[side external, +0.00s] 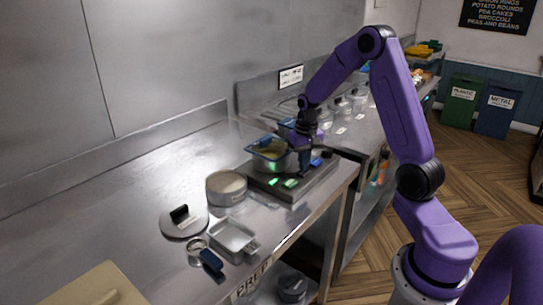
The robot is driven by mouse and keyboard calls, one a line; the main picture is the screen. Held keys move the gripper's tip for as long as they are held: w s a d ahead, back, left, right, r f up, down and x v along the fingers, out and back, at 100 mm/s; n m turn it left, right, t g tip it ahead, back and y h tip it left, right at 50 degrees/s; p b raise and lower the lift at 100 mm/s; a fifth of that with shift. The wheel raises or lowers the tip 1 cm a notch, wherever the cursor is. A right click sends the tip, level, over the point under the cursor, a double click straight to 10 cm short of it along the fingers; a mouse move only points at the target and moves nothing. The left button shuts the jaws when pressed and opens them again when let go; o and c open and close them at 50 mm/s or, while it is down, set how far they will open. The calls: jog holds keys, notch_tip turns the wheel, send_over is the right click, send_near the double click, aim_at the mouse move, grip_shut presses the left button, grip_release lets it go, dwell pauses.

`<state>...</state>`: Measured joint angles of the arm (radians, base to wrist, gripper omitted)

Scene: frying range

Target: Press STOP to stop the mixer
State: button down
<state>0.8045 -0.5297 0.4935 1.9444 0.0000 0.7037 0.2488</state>
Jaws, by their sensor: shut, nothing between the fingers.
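A flat grey appliance base (318,179), which looks like the mixer, sits on the steel counter near its front edge. No STOP lettering can be read, so I cannot tell which button is STOP. My gripper (304,169) is shut and empty, pointing down over the base just right of the bowl. Whether its tips touch the base is too small to tell.
A round tub (226,187), a round lid with a black handle (183,222), a metal tray (233,238) and a small jar (196,250) stand left of the base. Clear containers (342,108) stand behind my gripper. The counter at far left is mostly clear.

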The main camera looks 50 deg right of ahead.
jog(key=shift+f, duration=0.4)
dwell(0.3)
notch_tip(320, 180, up, 8)
dwell(0.9)
dwell(0.3)
jog(key=s+a+r+n, duration=0.1)
jog(key=s+a+n, duration=0.4)
jog(key=a, duration=0.5)
jog(key=s+a+r+n, duration=0.2)
jog(key=s+a+n, duration=0.25)
jog(key=a, duration=0.55)
jog(key=s+a+n, duration=0.2)
jog(key=s+n, duration=0.2)
jog(key=s, duration=0.5)
jog(key=s+a+n, duration=0.2)
jog(key=s+n, duration=0.3)
jog(key=s, duration=0.3)
jog(key=shift+s+a+f, duration=0.3)
jog(key=shift+s+f, duration=0.05)
jog(key=shift+f, duration=0.05)
